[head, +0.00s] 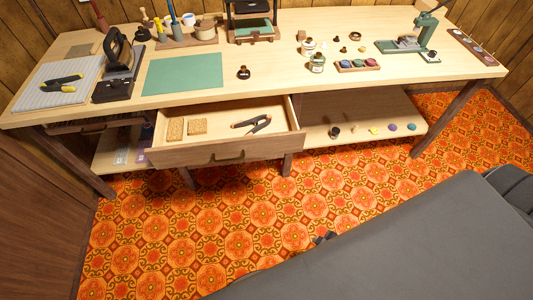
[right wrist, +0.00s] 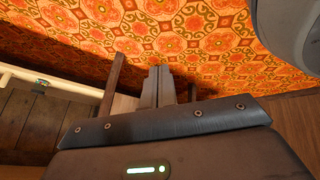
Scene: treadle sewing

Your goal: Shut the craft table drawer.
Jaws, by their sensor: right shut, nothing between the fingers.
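The craft table drawer (head: 226,154) is pulled out from under the tabletop, and its inside shows from above. A dark handle (head: 228,158) sits on its wooden front. Inside lie two small tan patterned squares (head: 197,127) and a black and orange hand tool (head: 252,123). My right gripper (head: 325,238) shows as small dark tips beyond my grey arm, over the floor and below right of the drawer, apart from it. In the right wrist view its fingers (right wrist: 158,85) are together and empty. My left gripper is not in view.
The craft table (head: 330,85) holds a green mat (head: 183,74), a green press (head: 420,38) and several small pots. A lower shelf (head: 365,115) with small items is right of the drawer. Table legs (head: 288,165) stand below. The patterned floor (head: 200,220) in front is clear.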

